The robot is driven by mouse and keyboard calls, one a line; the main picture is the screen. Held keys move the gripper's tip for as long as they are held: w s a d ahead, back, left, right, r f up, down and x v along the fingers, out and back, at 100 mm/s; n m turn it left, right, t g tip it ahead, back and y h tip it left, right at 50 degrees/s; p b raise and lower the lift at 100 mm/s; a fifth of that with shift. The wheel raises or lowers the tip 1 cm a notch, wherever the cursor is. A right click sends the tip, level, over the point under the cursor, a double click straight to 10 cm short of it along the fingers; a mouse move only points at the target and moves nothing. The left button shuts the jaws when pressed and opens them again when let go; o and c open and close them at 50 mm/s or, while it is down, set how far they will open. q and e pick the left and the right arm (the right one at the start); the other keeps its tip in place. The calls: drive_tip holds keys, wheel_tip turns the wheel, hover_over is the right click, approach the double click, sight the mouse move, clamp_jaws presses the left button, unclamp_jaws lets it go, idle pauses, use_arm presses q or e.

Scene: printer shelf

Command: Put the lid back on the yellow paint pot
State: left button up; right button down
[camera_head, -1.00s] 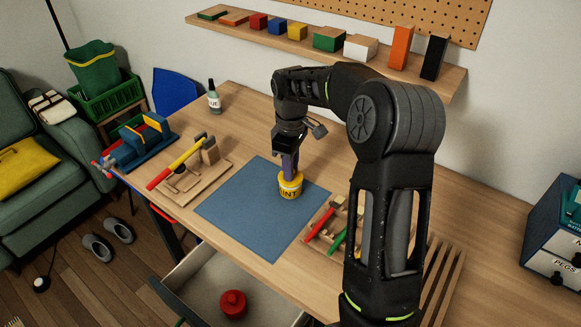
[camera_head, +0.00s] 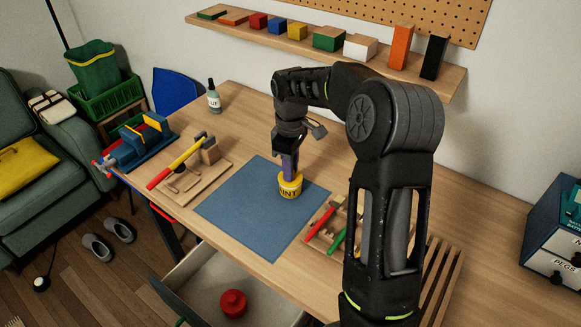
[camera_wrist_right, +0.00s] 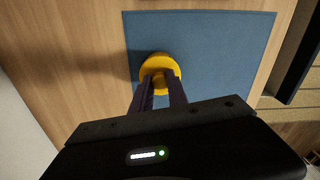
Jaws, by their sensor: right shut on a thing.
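My right gripper (camera_head: 288,173) points down at the top of the pot. In the right wrist view, the yellow lid (camera_wrist_right: 160,66) shows as a round disc with the gripper's fingers (camera_wrist_right: 160,80) closed on its middle. The lid appears to sit on or just at the pot's top; any gap is too small to tell. My left gripper is not in view.
A wooden rack with red and green tools (camera_head: 322,222) lies right of the mat. The drawer (camera_head: 190,290) below is open, holding a red object (camera_head: 233,303).

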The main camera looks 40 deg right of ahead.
idle(0.8)
drive_tip(key=c, duration=1.2)
unclamp_jaws()
drive_tip(key=shift+o, duration=0.3)
drive_tip(key=o, duration=0.4)
drive_tip(key=shift+r+p, duration=2.8)
drive_tip(key=shift+r, duration=0.7)
clamp_jaws()
